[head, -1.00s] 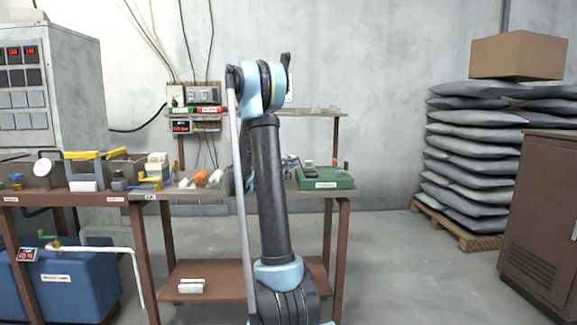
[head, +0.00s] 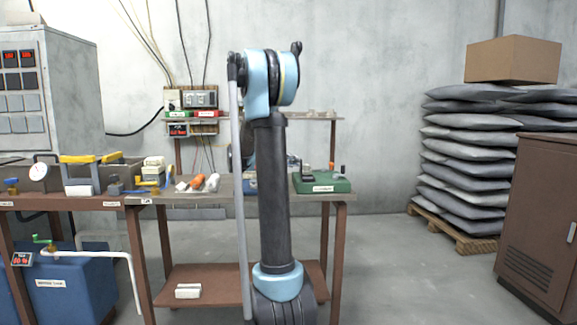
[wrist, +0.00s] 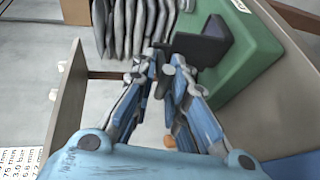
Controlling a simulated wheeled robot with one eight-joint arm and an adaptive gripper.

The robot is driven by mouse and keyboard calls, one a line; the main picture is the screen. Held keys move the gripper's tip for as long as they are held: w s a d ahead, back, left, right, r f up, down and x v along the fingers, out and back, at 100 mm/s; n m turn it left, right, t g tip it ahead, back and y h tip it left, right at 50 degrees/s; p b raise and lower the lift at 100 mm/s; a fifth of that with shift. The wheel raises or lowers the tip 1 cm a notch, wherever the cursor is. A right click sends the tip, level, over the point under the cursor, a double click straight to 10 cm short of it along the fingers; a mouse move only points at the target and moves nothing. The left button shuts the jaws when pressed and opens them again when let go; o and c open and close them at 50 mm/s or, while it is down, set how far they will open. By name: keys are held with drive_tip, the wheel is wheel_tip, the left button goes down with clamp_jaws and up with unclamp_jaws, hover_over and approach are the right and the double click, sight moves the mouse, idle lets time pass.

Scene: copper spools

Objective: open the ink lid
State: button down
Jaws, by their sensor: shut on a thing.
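A green box-like unit (head: 322,184) with a white label stands at the right end of the grey bench, with small dark parts on top. In the wrist view the green unit (wrist: 238,72) fills the upper right, and a dark block (wrist: 203,42) rises from it. My gripper (wrist: 165,62) is beside that block, its two blue-grey fingers closed on a small dark grey knob-like piece (wrist: 168,73). I cannot tell whether this piece belongs to the ink lid. No lid is clearly recognisable. In the head view my arm hides the gripper.
The grey bench (head: 228,187) also holds orange and white pieces left of my arm. A tray with yellow-handled parts stands farther left, above a blue tank (head: 62,285). Stacked grey sacks (head: 465,155) and a brown cabinet (head: 540,220) stand right. Floor between them and the bench is clear.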

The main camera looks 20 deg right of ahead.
drive_tip(key=shift+s+f, duration=0.2)
drive_tip(key=shift+f, duration=0.05)
drive_tip(key=c, duration=1.7)
unclamp_jaws()
drive_tip(key=shift+f, duration=0.1)
drive_tip(key=shift+w, duration=0.1)
drive_tip(key=shift+a, duration=0.1)
drive_tip(key=v, duration=1.1)
drive_tip(key=shift+a, duration=0.35)
